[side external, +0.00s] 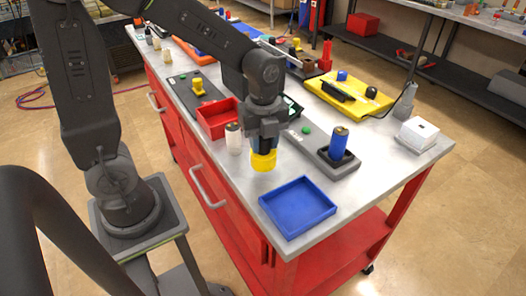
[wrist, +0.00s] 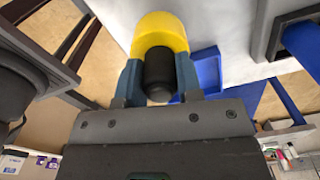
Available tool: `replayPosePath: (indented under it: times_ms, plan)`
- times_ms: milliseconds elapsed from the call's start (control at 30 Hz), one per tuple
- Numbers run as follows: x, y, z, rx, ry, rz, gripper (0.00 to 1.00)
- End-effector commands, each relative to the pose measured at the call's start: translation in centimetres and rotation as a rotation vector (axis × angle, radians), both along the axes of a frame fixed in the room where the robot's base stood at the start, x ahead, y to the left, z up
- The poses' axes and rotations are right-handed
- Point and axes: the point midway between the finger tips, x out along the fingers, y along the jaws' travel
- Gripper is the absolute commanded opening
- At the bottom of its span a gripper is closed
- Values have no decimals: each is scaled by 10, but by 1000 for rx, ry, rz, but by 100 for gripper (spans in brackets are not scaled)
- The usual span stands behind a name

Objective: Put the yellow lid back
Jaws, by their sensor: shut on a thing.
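The yellow lid (side external: 264,161) is in my gripper (side external: 265,148), above the near part of the table, left of the blue tray. In the wrist view the yellow lid (wrist: 160,30) is at the top, with a dark cylindrical piece (wrist: 159,72) between the two blue fingers of my gripper (wrist: 160,78). The fingers are shut on it. A blue cylinder (side external: 338,146) with a brownish top stands upright on a dark grey base (side external: 338,165), to the right of my gripper and apart from it. Whether the lid touches the table is unclear.
An empty blue tray (side external: 297,207) lies at the near table corner. A pale bottle (side external: 233,138) stands just left of my gripper, near a red bin (side external: 218,120). A white box (side external: 417,133) and a yellow case (side external: 350,95) are farther right and back.

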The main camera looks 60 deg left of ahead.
Motion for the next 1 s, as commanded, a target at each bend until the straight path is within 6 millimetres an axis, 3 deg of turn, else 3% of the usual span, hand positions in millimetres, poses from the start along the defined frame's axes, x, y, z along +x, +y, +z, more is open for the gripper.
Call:
replayPosePath:
  times_ms: [233,667,700,933,1000]
  plan:
    - [-1,0,-33,0,4,0,4]
    - [-1,1,-39,-1,2,-1,4]
    - [-1,1,-38,0,1,-1,36]
    - [-1,1,-39,0,3,-1,58]
    - [-1,1,-38,0,3,-1,58]
